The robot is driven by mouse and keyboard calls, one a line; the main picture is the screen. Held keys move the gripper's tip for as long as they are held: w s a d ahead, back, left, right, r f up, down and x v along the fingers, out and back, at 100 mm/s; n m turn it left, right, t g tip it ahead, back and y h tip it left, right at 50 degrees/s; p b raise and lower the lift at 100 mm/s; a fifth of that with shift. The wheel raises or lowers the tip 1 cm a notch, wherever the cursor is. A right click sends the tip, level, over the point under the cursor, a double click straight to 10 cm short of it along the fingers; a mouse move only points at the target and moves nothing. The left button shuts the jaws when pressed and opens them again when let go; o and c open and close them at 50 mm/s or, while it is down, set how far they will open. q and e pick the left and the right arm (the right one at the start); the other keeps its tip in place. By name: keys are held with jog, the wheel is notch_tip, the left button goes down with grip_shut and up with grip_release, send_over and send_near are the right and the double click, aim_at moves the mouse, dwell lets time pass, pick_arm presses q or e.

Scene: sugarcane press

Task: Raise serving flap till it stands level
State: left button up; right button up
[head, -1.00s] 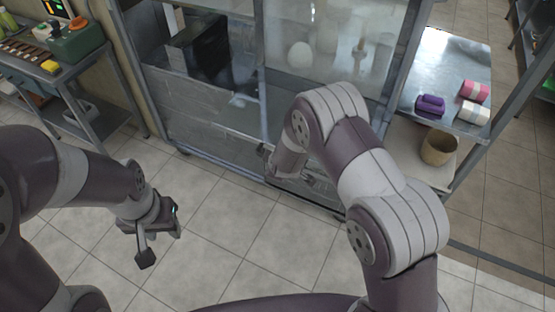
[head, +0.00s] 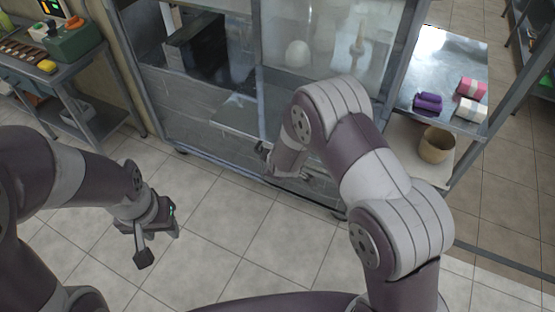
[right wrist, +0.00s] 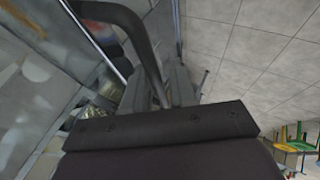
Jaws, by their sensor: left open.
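The serving flap (head: 238,117) is a grey metal panel at the front of the glass-sided press cart, in the head view. Its left part shows beside my right forearm; the rest is hidden behind the arm. It juts out from the cart front, but I cannot tell whether it is exactly level. My right gripper (head: 280,168) is low at the cart front, by the flap's outer edge. Its fingers are partly hidden, and contact is unclear. My left gripper (head: 155,232) is open and empty over the floor, away from the cart.
The cart (head: 180,105) has a metal frame and glass panes. On its right, a metal side shelf (head: 445,65) carries purple, pink and white rolls, with a woven basket (head: 436,146) below. A side table (head: 85,75) stands at the left. The tiled floor (head: 215,250) in front is clear.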

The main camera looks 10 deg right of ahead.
jog(key=v, duration=1.1)
jog(key=s+f+m+g, duration=0.2)
jog(key=s+m+g, duration=0.25)
jog(key=s, duration=0.35)
jog(key=s+d+r+m+g, duration=0.2)
jog(key=s+d+r+m, duration=0.5)
jog(key=s+d, duration=0.2)
jog(key=shift+d+m, duration=0.35)
jog(key=shift+d, duration=0.2)
jog(key=shift+s+r, duration=0.15)
jog(key=shift+s, duration=0.15)
